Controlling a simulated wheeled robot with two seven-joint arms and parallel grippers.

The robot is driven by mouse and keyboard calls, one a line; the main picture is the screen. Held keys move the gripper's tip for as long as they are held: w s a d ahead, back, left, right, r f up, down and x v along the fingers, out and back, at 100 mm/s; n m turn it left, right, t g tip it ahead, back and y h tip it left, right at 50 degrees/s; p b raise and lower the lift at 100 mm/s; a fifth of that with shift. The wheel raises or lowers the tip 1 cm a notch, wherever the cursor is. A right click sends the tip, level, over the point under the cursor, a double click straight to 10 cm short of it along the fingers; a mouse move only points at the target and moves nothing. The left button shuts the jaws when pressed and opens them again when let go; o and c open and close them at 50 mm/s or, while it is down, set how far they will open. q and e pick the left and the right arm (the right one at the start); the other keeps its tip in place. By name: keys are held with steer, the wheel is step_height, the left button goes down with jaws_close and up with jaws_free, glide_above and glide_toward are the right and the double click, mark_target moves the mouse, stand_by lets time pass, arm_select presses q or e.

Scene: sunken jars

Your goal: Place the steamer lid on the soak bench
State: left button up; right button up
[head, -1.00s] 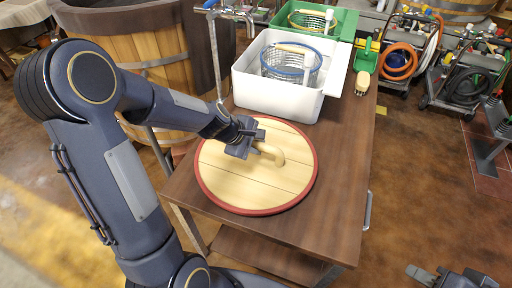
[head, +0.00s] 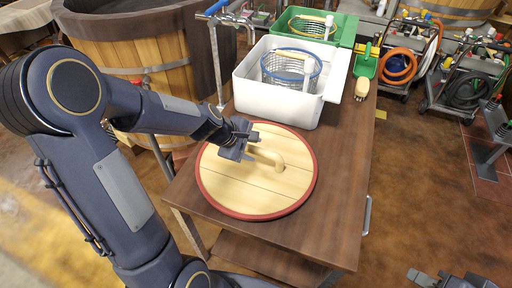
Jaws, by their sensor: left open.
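The steamer lid (head: 262,200) is a round, pale wooden disc with a red rim and a wooden bar handle (head: 266,158). It lies flat on the near part of the dark brown bench top (head: 335,195). My left gripper (head: 249,145) is open, just above the lid at the left end of the handle. I cannot tell whether it touches the handle. Part of my right arm's end (head: 450,279) shows at the bottom right edge, away from the bench; its fingers are not clear.
A white tub (head: 270,100) with a wire basket (head: 291,68) stands behind the lid. A green crate (head: 316,22) is farther back. A green scoop (head: 366,64) and a brush (head: 362,88) lie at the right. Wooden vats stand left.

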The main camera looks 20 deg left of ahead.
arm_select(q)
steer(key=p+v, duration=0.3)
steer(key=v, duration=0.6)
steer(key=s+d+r+m, duration=0.2)
steer(key=s+d+m, duration=0.1)
steer(key=s+m, duration=0.5)
steer(key=s+d+r+m, duration=0.3)
steer(key=s+m, duration=0.4)
steer(key=s, duration=0.3)
steer(key=shift+d+m+g, duration=0.2)
steer(key=shift+m+g, duration=0.1)
steer(key=shift+m, duration=0.1)
steer(key=shift+s+r, duration=0.15)
